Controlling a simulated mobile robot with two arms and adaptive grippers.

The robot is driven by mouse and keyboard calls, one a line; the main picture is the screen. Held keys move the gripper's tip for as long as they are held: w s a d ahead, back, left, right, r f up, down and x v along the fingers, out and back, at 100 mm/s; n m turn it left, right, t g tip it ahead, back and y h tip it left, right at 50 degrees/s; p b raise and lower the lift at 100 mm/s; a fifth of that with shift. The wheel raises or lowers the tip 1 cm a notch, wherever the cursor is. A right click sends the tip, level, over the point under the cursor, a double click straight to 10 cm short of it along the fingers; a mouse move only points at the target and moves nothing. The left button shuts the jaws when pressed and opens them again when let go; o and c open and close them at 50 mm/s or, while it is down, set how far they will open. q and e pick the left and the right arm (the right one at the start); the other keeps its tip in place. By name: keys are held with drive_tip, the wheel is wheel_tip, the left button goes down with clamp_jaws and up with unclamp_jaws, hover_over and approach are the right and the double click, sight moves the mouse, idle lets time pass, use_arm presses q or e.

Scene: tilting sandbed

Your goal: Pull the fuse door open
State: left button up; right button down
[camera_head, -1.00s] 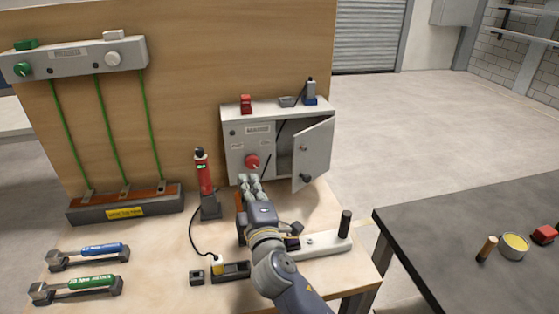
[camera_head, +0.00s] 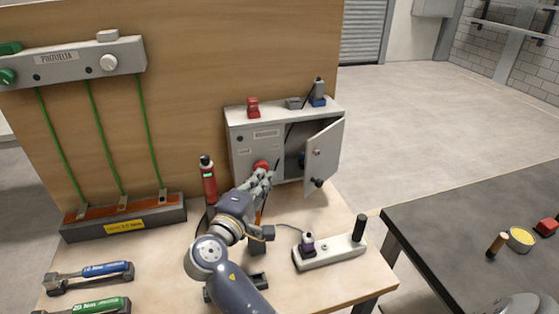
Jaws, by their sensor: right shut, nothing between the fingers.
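The grey fuse cabinet (camera_head: 257,143) stands on the bench against the wooden board. Its right-hand door (camera_head: 324,160) is swung part way open, hinged on the right, with a dark gap showing the inside. A dark knob (camera_head: 318,183) sits low on the door. My right gripper (camera_head: 262,176) is shut and empty. It is in front of the cabinet's left half, just below a red knob (camera_head: 261,165) and partly covering it. I cannot tell whether it touches the knob. It is left of the open door and apart from it. My left gripper is not in view.
A red tool (camera_head: 207,180) stands just left of my right gripper. A pale block (camera_head: 333,252) with a purple plug and black post lies in front. Torque tools (camera_head: 97,274) lie at left. A dark table (camera_head: 450,240) stands right, across a gap.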

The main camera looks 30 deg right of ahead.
drive_tip(key=p+x, duration=0.4)
drive_tip(key=x, duration=0.6)
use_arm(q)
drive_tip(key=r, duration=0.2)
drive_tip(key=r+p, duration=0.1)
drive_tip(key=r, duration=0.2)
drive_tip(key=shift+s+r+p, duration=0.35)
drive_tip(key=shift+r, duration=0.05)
use_arm(e)
drive_tip(key=s, duration=0.1)
drive_tip(key=s+d, duration=0.1)
drive_tip(key=s, duration=0.2)
drive_tip(key=shift+s+d, duration=0.2)
drive_tip(key=shift+d, duration=0.05)
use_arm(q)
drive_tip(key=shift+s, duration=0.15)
